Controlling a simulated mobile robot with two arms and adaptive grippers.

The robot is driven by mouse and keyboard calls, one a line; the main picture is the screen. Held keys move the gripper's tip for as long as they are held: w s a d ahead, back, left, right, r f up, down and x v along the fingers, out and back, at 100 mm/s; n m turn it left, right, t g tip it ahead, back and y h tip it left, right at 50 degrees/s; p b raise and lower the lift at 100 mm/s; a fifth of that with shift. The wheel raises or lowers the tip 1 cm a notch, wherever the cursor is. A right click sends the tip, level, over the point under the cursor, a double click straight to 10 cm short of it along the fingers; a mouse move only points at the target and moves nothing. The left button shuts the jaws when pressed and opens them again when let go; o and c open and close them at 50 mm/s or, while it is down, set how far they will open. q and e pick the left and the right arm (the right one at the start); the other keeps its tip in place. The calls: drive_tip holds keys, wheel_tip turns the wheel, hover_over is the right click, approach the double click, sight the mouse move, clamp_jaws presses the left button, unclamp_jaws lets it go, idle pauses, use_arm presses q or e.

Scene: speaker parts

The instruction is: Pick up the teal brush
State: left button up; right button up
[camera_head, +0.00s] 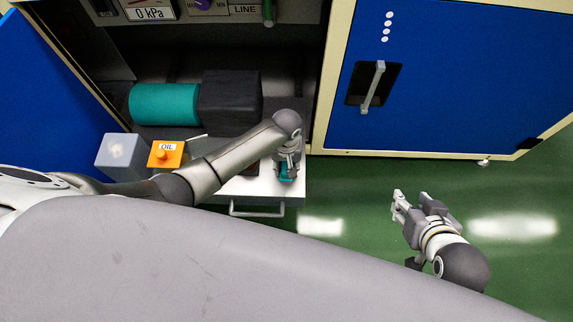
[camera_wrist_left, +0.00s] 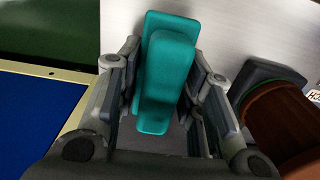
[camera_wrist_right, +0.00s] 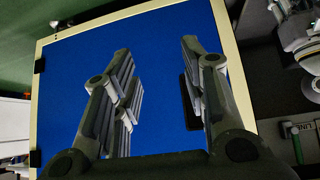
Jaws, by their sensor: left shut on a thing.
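The teal brush (camera_wrist_left: 168,75) shows in the left wrist view as a teal block between the two fingers of my left gripper (camera_wrist_left: 165,100). My left gripper is shut on it. In the head view my left gripper (camera_head: 287,172) is over the right end of the light grey shelf or drawer, and a small piece of the teal brush (camera_head: 286,176) shows under it. I cannot tell whether the brush touches the surface. My right gripper (camera_head: 398,205) is open and empty over the green floor; its spread fingers show in the right wrist view (camera_wrist_right: 157,85).
A teal cylinder (camera_head: 164,104) and a black block (camera_head: 231,102) lie in the cabinet. An orange OIL container (camera_head: 166,154) and a grey box (camera_head: 121,150) stand to the left. A brown object (camera_wrist_left: 284,122) is beside my left gripper. A blue door (camera_head: 450,75) stands right.

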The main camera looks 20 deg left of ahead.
use_arm(q)
drive_tip(key=shift+r, duration=0.1)
use_arm(e)
drive_tip(key=shift+s, duration=0.1)
use_arm(q)
drive_tip(key=shift+r, duration=0.1)
wheel_tip(320, 180, up, 3)
drive_tip(key=shift+f+p, duration=0.2)
drive_tip(key=shift+p, duration=0.55)
use_arm(e)
drive_tip(key=s+d+g+h+p, duration=0.1)
drive_tip(key=s+d+g+p, duration=0.15)
drive_tip(key=s+g, duration=0.4)
use_arm(q)
drive_tip(key=d+r, duration=0.3)
drive_tip(key=d, duration=0.1)
drive_tip(key=d+r+p, duration=0.1)
drive_tip(key=d+r, duration=0.2)
drive_tip(key=d, duration=0.2)
drive_tip(key=d+r+p, duration=0.1)
drive_tip(key=d+r, duration=0.3)
drive_tip(key=d, duration=0.1)
drive_tip(key=shift+s, duration=0.35)
use_arm(e)
wheel_tip(320, 180, down, 9)
drive_tip(key=t, duration=0.1)
drive_tip(key=shift+a+r, duration=0.15)
drive_tip(key=shift+t, duration=0.25)
